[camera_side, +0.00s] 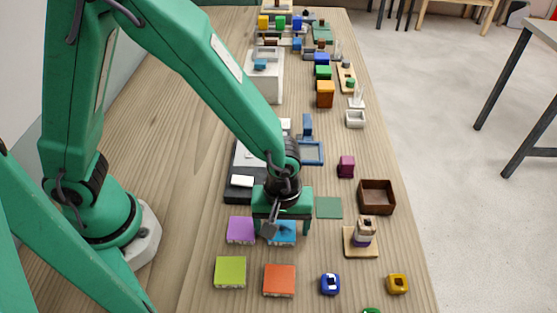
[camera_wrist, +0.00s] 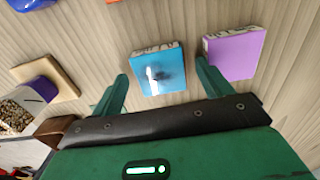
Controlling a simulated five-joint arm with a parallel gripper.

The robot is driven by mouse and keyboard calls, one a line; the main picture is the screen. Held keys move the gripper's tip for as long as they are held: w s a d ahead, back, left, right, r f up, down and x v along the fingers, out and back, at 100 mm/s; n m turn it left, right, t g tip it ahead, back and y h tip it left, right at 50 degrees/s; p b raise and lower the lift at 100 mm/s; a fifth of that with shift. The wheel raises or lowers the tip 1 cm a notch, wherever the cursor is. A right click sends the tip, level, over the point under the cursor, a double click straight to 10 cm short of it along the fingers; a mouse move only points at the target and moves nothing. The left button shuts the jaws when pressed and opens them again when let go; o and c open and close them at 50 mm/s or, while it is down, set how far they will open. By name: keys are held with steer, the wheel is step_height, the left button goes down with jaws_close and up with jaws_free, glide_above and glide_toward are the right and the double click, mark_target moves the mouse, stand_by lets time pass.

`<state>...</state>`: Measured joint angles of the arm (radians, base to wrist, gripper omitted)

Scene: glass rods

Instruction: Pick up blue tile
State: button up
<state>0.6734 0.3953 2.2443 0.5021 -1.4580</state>
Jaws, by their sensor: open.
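The blue tile (camera_side: 287,239) lies on the wooden table under my gripper (camera_side: 283,226), which partly hides it in the side view. In the wrist view the blue tile (camera_wrist: 157,73) shows whole, with a dark smudge and a pale streak on its top. My gripper (camera_wrist: 161,71) is open and empty. Its fingertips stand on either side of the tile's near part, with a gap on each side. The right finger in the wrist view is in the space between the blue and purple tiles. Fingertip height above the table is hard to judge.
A purple tile (camera_side: 240,230) lies close beside the blue one. Green (camera_side: 230,272) and orange (camera_side: 279,280) tiles lie toward the front. A wooden stand with a striped piece (camera_side: 361,238), a brown tray (camera_side: 376,197) and a flat green square (camera_side: 329,207) are to the right.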

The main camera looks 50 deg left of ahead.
mark_target(282, 229)
steer(key=shift+f, duration=0.2)
steer(key=shift+c, duration=0.2)
steer(key=c, duration=1.1)
steer(key=shift+r, duration=0.2)
steer(key=shift+r, duration=0.45)
step_height(282, 229, up, 3)
steer(key=shift+f, duration=0.15)
steer(key=s+d+r, duration=0.4)
steer(key=s+r, duration=0.3)
steer(key=s, duration=0.4)
